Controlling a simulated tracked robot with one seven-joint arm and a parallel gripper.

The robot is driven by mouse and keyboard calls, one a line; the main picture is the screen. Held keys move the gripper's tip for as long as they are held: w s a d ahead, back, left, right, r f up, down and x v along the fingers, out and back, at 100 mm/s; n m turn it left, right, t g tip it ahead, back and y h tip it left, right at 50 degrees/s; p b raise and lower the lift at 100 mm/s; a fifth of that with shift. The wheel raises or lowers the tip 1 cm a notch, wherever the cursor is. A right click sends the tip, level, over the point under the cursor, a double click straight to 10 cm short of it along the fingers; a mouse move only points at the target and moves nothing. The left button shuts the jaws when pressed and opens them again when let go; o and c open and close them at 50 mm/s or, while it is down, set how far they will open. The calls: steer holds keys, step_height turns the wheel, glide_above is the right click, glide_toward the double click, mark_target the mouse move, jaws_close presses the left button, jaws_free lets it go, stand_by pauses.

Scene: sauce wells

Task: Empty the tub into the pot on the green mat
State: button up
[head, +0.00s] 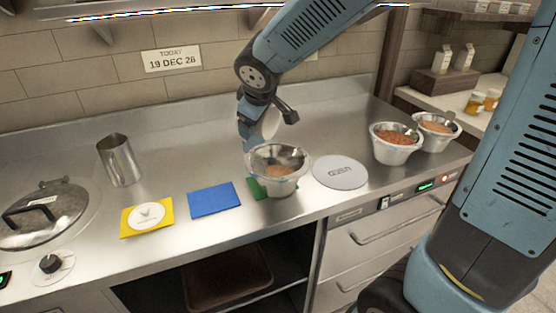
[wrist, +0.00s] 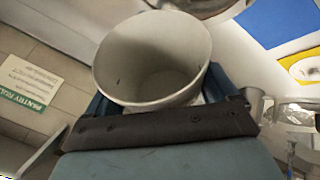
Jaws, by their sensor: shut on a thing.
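The tub (wrist: 150,60) is white and held in my gripper (head: 250,128). In the wrist view I see into its open mouth; the inside looks bare apart from a few dark specks. In the head view the tub (head: 270,123) is tilted, just behind and above the pot, partly hidden by my gripper. The pot (head: 290,187) is a metal bowl-shaped vessel on the green mat (head: 256,189), with orange-brown contents low inside. Part of a round metal rim, likely the pot, shows at the top of the wrist view (wrist: 205,8).
A blue mat (head: 214,200) and a yellow mat (head: 132,229) with a white disc lie left of the pot. A round grey lid-like disc (head: 340,172) and two filled pots (head: 395,154) are to the right. A steel cup (head: 120,160) and lidded pan (head: 45,225) stand left.

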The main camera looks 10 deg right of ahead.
steer(key=shift+w+a+f+n+g+h, duration=0.25)
steer(key=shift+a+f+g+h, duration=0.25)
steer(key=shift+g+h, duration=0.35)
steer(key=shift+w+a+f+n+g+h+b, duration=0.15)
steer(key=shift+w+a+f+g+h+b, duration=0.1)
steer(key=shift+a+h, duration=0.15)
steer(key=shift+w+a+f+n+g+h+b, duration=0.1)
steer(key=shift+w+a+f+g+h, duration=0.15)
steer(key=shift+a+h, duration=0.15)
steer(key=w+a+f+n+g+h+b, duration=0.3)
steer(key=f+g+h, duration=0.3)
steer(key=h, duration=0.5)
steer(key=shift+w+a+f, duration=0.5)
steer(key=shift+w, duration=0.05)
stand_by(0.5)
